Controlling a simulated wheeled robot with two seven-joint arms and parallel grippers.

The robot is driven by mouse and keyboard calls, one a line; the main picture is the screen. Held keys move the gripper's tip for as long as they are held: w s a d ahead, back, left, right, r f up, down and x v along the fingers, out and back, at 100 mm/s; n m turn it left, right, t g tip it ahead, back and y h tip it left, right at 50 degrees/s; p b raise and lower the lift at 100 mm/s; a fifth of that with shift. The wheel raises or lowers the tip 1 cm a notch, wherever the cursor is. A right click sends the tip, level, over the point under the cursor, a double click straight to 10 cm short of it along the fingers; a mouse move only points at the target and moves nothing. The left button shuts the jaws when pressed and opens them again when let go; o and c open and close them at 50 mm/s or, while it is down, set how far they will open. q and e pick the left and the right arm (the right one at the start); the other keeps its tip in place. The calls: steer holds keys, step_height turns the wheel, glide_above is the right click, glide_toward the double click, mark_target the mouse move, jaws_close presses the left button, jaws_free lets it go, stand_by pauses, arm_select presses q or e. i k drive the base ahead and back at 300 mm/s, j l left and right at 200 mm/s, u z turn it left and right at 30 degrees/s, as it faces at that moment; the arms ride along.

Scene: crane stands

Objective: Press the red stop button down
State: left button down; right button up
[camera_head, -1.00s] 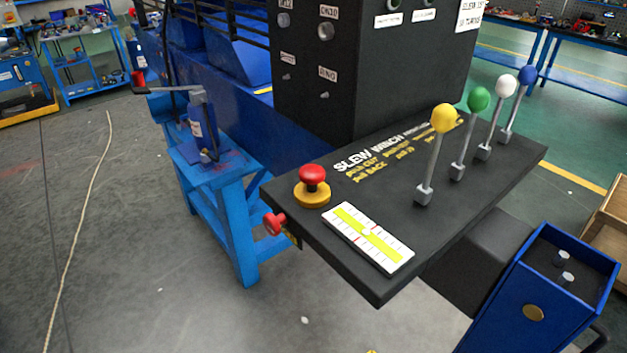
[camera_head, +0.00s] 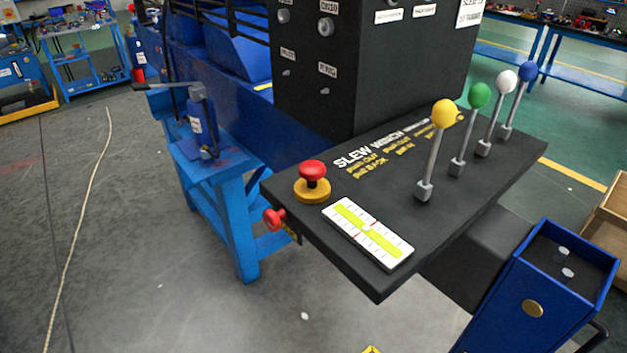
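The red stop button (camera_head: 313,169) is a mushroom-shaped cap on a yellow round base (camera_head: 312,191). It stands raised at the left corner of the black control panel (camera_head: 470,195), and a dark gap shows between cap and base. A second red knob (camera_head: 274,219) sticks out of the panel's left side edge, below the button. Neither of my grippers shows in the head view, and nothing touches the button.
Levers with yellow (camera_head: 444,113), green (camera_head: 480,95), white and blue balls rise from the panel's right. A white and yellow level gauge (camera_head: 367,233) lies near the button. A black cabinet stands behind.

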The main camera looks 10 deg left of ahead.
mark_target(312, 170)
steer(key=j+z, duration=0.35)
steer(key=k+j+z, duration=0.1)
steer(key=j+z, duration=0.2)
steer(key=j, duration=0.2)
